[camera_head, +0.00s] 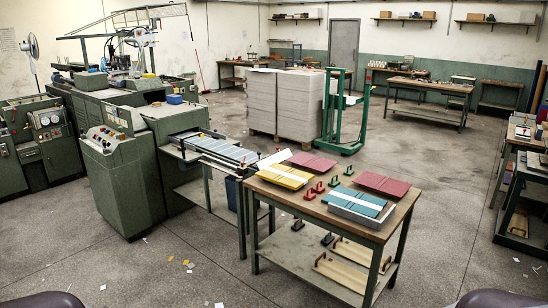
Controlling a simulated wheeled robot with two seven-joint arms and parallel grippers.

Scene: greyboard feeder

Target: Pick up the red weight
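Two small red weights with handles stand on the wooden worktable (277,192): a nearer red weight (309,194) by the front edge and a farther red weight (319,187) just behind it. Two green weights, one (334,181) and another (348,171), stand in line beyond them. Neither gripper is in view. Only dark rounded parts, likely mine, show at the bottom corners.
Yellow boards (285,177), red boards (383,184) and a teal stack (357,203) flank the weights. A green machine (120,170) with a conveyor stands left. Board stacks (276,100) and a green lifter (343,120) stand behind. The floor in front is open, with paper scraps.

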